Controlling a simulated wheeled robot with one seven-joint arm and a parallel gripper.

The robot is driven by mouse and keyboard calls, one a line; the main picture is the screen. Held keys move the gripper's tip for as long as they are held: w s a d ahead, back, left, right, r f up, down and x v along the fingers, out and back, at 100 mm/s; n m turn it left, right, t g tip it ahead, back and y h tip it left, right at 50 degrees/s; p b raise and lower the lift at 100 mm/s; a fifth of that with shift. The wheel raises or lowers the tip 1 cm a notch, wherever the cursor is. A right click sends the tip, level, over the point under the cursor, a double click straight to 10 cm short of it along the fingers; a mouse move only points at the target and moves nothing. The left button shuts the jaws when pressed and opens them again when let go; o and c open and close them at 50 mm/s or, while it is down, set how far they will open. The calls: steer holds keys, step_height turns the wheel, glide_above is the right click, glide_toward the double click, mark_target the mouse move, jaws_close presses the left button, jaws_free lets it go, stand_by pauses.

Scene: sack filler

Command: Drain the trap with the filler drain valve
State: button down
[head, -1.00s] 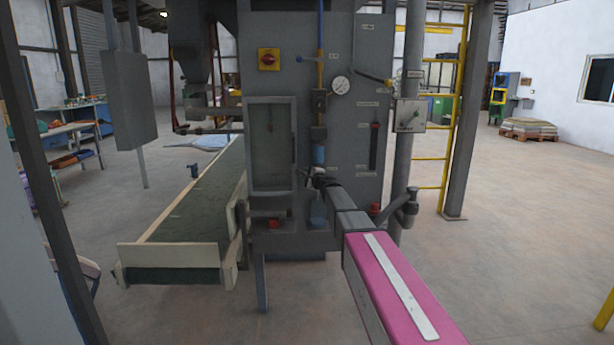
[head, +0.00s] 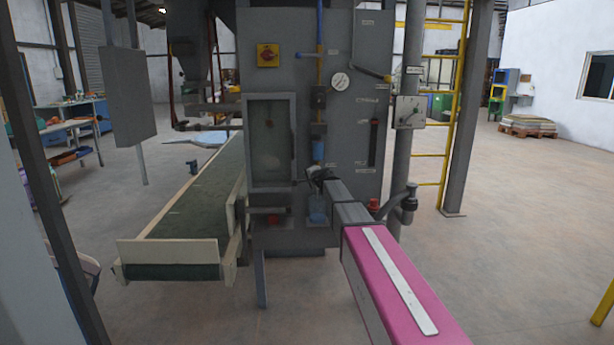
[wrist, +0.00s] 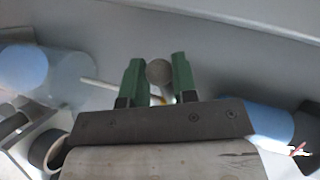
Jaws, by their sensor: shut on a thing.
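My gripper (wrist: 159,78) has its two green fingers closed on a round grey-brown knob (wrist: 159,71), seen end-on between the fingertips in the wrist view. In the head view my gripper (head: 317,176) is at the front of the grey filler cabinet (head: 350,55), between two blue bowls. One blue bowl (head: 318,150) is just above it and another (head: 317,209) just below. My arm hides part of this area, and the drain valve cannot be made out separately there. In the wrist view, blue cylindrical bodies lie left (wrist: 22,68) and lower right (wrist: 262,122) of the fingers.
A thin pale rod (wrist: 103,84) runs behind the left finger. The cabinet carries a gauge (head: 340,82), a red-and-yellow switch (head: 268,55) and a windowed door (head: 270,145). A conveyor (head: 195,205) stands left.

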steer(key=d+f+n+h, duration=0.1)
steer(key=n, duration=0.1)
steer(key=d+f+n+g+h, duration=0.1)
steer(key=shift+n+h, duration=0.4)
steer(key=shift+d+f+n+h, duration=0.25)
steer(key=shift+d+n+h, duration=0.8)
steer(key=shift+n+h, duration=0.2)
steer(key=shift+d, duration=0.1)
steer(key=c, duration=0.9)
jaws_free()
steer(key=shift+s+r, duration=0.15)
